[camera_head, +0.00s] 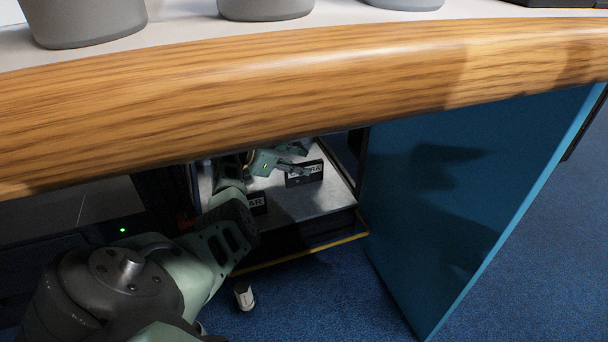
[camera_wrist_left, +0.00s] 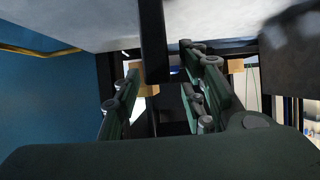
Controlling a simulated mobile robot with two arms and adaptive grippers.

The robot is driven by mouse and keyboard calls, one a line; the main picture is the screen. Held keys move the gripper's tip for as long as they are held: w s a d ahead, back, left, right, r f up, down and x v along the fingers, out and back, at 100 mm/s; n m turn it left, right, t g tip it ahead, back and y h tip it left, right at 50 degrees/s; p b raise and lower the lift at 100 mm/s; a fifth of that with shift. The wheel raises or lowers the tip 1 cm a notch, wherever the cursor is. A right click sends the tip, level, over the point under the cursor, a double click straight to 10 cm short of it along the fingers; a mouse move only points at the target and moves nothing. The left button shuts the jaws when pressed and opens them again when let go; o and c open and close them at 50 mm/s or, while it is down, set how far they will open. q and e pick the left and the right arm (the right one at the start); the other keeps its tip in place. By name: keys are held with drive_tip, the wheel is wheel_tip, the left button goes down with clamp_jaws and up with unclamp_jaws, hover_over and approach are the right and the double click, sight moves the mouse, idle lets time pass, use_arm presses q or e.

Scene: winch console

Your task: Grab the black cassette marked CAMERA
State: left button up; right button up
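A black cassette (camera_head: 308,173) with a white label stands on a metal tray under the counter; the label reads as CAMERA, though my fingers cover part of it. My left gripper (camera_head: 297,160) reaches under the counter, its fingers apart at this cassette's top. In the left wrist view, the two green fingers (camera_wrist_left: 160,78) are spread, with a dark upright bar (camera_wrist_left: 153,40) between them, apparently the cassette seen edge-on. Whether they touch it cannot be told. A second black cassette (camera_head: 257,203), its label ending in AR, stands nearer, partly behind my arm. My right gripper is not in view.
The wooden counter edge (camera_head: 300,75) hangs low over my left arm. A blue panel (camera_head: 460,200) stands right of the metal tray (camera_head: 335,193). Grey pots (camera_head: 85,20) stand on the counter. Blue carpet lies below.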

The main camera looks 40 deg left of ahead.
use_arm(q)
drive_tip(key=shift+b+x, duration=0.45)
drive_tip(key=shift+x, duration=0.65)
drive_tip(key=shift+c, duration=0.4)
clamp_jaws()
